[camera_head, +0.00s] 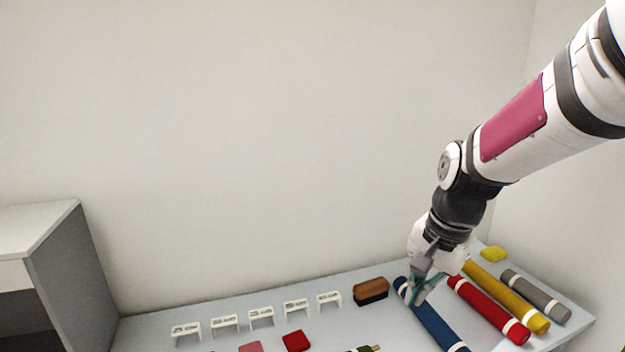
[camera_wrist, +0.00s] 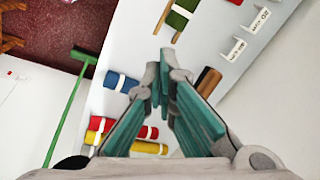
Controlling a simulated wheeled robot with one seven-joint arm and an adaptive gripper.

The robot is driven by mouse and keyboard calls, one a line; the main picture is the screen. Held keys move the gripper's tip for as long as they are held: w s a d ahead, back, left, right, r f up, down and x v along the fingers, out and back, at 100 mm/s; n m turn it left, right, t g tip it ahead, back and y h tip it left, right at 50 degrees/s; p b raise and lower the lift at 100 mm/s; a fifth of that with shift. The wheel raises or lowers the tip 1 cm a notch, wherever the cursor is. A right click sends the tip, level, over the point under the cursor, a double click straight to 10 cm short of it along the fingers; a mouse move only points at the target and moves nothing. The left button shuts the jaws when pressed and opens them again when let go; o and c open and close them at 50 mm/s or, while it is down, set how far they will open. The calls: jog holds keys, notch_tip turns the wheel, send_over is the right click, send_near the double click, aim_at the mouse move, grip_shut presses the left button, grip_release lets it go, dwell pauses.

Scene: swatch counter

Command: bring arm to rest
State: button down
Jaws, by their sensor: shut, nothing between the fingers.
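My gripper (camera_head: 424,285) hangs from my arm above the right part of the counter (camera_head: 250,297), over the blue roll (camera_head: 432,318). In the wrist view its teal fingers (camera_wrist: 162,95) point away from the camera, are shut and hold nothing. I cannot tell how far the fingertips are above the counter. The arm reaches in from the upper right, bent at the elbow and wrist.
Beside the blue roll lie a red roll (camera_head: 490,312), a yellow roll (camera_head: 510,298) and a grey roll (camera_head: 537,297). A brown block (camera_head: 371,290) sits left of my gripper. Several white label stands (camera_head: 261,316) line the back. A grey cabinet (camera_head: 70,280) stands at left.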

jog(key=s+r+n+t, duration=0.1)
jog(key=s+r+n, duration=0.2)
jog(key=s, duration=0.3)
jog(key=s+r+n+t, duration=0.1)
jog(key=s+r+n, duration=0.1)
jog(key=s, duration=0.4)
jog(key=s+r+n+t+h, duration=0.1)
jog(key=s+r+n, duration=0.2)
jog(key=s, duration=0.4)
jog(key=shift+d+r+n, duration=0.3)
jog(key=shift+d+n, duration=0.1)
jog(key=shift+w, duration=0.1)
